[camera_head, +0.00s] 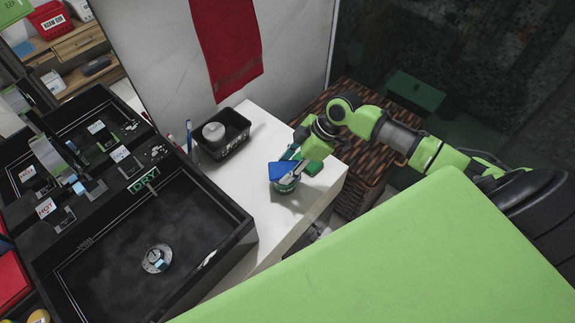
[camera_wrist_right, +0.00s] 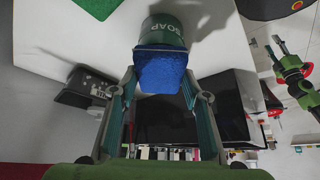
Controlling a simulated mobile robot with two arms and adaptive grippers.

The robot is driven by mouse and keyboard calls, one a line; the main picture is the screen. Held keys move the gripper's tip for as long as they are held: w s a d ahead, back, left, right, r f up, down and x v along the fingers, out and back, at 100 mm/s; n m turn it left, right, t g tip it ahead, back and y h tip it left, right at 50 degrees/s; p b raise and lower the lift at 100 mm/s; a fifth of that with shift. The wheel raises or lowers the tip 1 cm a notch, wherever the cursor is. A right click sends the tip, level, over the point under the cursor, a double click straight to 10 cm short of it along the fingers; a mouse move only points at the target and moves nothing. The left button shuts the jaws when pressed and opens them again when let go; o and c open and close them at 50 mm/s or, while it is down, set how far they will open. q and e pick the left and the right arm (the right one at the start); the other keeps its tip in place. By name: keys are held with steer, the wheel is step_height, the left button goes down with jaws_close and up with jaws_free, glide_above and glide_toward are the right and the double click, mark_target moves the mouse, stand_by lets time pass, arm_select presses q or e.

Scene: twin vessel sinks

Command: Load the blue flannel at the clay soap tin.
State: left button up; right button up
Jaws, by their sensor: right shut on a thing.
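The blue flannel (camera_head: 284,171) is a small bright blue cloth held in my right gripper (camera_head: 290,164) above the counter's right end. It also shows in the right wrist view (camera_wrist_right: 163,72), between the two fingers. A green tin (camera_head: 285,186) marked SOAP stands directly under it; the tin also shows in the wrist view (camera_wrist_right: 162,28). It looks green, not clay-coloured. The flannel hides part of the tin, and I cannot tell whether they touch. My left gripper appears small at the wrist view's right (camera_wrist_right: 276,46), its fingers apart and empty.
A flat green item (camera_head: 313,167) lies beside the tin. A black caddy (camera_head: 228,140) with a grey round item stands farther back on the white counter (camera_head: 237,188). The black sink (camera_head: 120,255) is at the left. A wicker basket (camera_head: 350,190) stands beyond the counter's right edge.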

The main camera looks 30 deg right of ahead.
mark_target(287, 169)
steer(key=shift+f+b, duration=0.3)
steer(key=shift+f, duration=0.2)
stand_by(0.3)
steer(key=shift+f, duration=0.1)
stand_by(1.1)
steer(key=shift+p, duration=0.3)
step_height(287, 169, up, 7)
steer(key=p, duration=0.6)
stand_by(0.6)
